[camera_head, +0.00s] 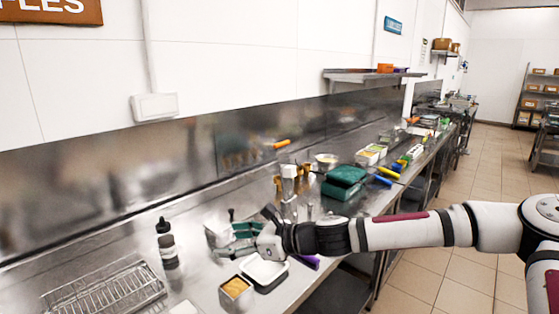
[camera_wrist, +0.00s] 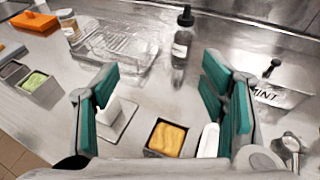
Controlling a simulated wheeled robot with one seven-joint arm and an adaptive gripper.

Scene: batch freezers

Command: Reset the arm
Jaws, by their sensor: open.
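My gripper (camera_head: 232,242) is at the end of my arm, which reaches in from the right over the steel counter (camera_head: 200,285). In the wrist view its two green-padded fingers (camera_wrist: 160,100) stand wide apart with nothing between them. A square container of yellow-orange food (camera_wrist: 167,138) lies below and between the fingers. It also shows in the head view (camera_head: 236,290), beside a white tray (camera_head: 264,272). A dark-capped bottle (camera_wrist: 183,40) stands beyond the fingers, and it shows left of the gripper in the head view (camera_head: 167,245).
A wire rack (camera_head: 105,290) lies at the front left. A box lettered "MINT" (camera_wrist: 275,95) is close to the right finger. A green case (camera_head: 345,180) and several bottles and tools crowd the counter behind my arm. A wall shelf (camera_head: 365,76) hangs above. The floor at right is clear.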

